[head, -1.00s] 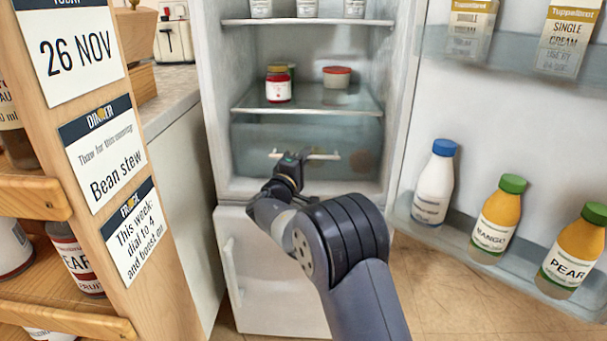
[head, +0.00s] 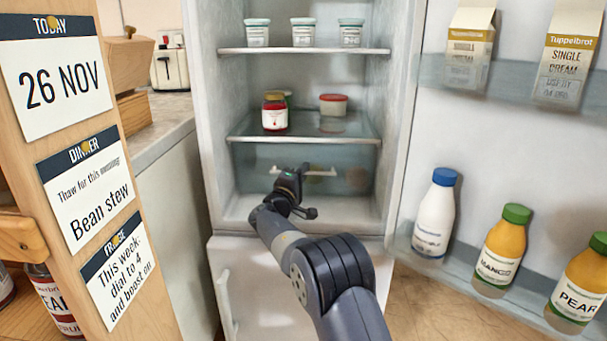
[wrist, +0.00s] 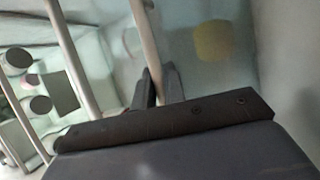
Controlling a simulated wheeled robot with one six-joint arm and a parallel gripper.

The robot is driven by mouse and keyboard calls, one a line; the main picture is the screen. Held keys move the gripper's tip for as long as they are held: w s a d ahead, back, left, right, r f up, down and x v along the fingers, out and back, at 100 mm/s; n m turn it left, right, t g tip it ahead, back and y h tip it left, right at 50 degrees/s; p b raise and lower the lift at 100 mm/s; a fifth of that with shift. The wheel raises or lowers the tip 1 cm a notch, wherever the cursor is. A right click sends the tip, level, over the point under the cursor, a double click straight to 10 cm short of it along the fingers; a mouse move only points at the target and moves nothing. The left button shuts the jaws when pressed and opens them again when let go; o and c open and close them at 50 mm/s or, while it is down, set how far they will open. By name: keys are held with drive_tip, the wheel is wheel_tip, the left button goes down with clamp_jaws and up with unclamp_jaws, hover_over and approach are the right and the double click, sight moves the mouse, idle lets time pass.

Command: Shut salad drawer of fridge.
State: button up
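The salad drawer (head: 345,183) is the pale translucent box under the lowest glass shelf in the fridge. A light bar handle (head: 322,173) runs across its front. The drawer front stands back from the fridge's front edge, roughly below or behind the shelf's edge; whether it is fully in, I cannot tell. My gripper (head: 290,182) is at the handle's left part and hides some of it. In the wrist view, the handle bar (wrist: 147,45) passes between the two dark fingertips (wrist: 159,85), which look closed on it. Round dim shapes show through the drawer front.
The fridge door stands open at right, with bottles (head: 498,250) and cartons (head: 467,45) on its racks. A red jar (head: 275,117) and a red-lidded tub (head: 333,105) stand on the glass shelf (head: 300,138). A wooden unit with notes (head: 85,190) is close at left.

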drive_tip(key=shift+o, duration=0.7)
drive_tip(key=shift+f, duration=0.1)
drive_tip(key=shift+s, duration=0.1)
drive_tip(key=p+v, duration=0.1)
drive_tip(key=v, duration=0.9)
drive_tip(key=shift+s+a+p, duration=0.2)
drive_tip(key=shift+s+p, duration=0.05)
drive_tip(key=shift+p, duration=0.05)
drive_tip(key=shift+w, duration=0.15)
drive_tip(key=b+x, duration=0.1)
drive_tip(key=x, duration=0.9)
drive_tip(key=shift+w+d+b, duration=0.3)
drive_tip(key=shift+b, duration=0.05)
drive_tip(key=shift+s, duration=0.4)
